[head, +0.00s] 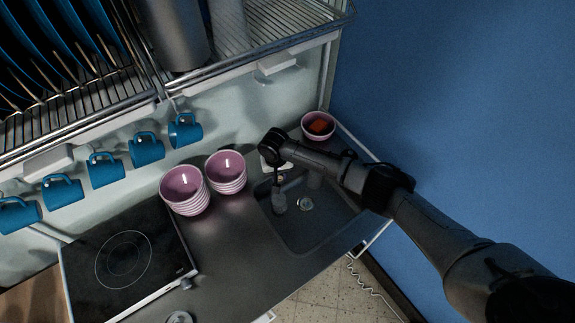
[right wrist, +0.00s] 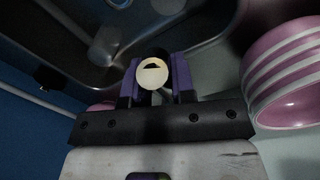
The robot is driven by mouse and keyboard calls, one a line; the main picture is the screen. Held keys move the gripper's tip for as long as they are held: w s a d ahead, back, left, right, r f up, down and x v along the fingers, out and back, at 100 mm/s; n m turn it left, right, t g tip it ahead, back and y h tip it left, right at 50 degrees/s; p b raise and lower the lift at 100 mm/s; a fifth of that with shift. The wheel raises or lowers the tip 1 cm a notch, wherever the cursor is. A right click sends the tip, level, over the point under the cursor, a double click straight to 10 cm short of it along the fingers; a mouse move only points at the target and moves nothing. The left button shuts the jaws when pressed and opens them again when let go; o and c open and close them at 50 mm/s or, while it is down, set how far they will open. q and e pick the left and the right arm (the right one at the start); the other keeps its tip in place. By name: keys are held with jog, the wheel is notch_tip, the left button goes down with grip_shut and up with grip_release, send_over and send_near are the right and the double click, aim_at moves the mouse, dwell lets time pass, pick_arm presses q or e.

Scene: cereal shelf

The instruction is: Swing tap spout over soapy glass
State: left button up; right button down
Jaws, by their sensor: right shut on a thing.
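My right gripper (head: 275,172) reaches from the right to the back edge of the sink, where the tap stands. In the right wrist view its purple-padded fingers (right wrist: 156,80) are shut on a pale, round-ended part of the tap (right wrist: 151,73). A greyish, see-through shape, probably the glass (head: 279,202), is in the left part of the sink, just below the gripper. A pale, blurred shape also shows inside the sink in the right wrist view (right wrist: 104,46). The spout's direction is mostly hidden by my gripper. My left gripper is not in view.
The dark sink (head: 315,229) has a drain (head: 305,203). Pink bowl stacks (head: 186,190) (head: 227,172) stand left of it, and a pink bowl with orange-red contents (head: 318,125) behind my arm. A hob (head: 125,262) is at left. Blue mugs (head: 147,149) hang under the rack.

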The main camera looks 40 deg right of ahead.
jog(key=shift+w+a+m, duration=0.15)
jog(key=shift+a+m, duration=0.1)
jog(key=shift+m, duration=0.05)
jog(key=c, duration=1)
grip_release()
jog(key=shift+o, duration=0.2)
notch_tip(320, 180, up, 14)
jog(key=shift+w+a, duration=0.2)
jog(key=shift+a, duration=0.15)
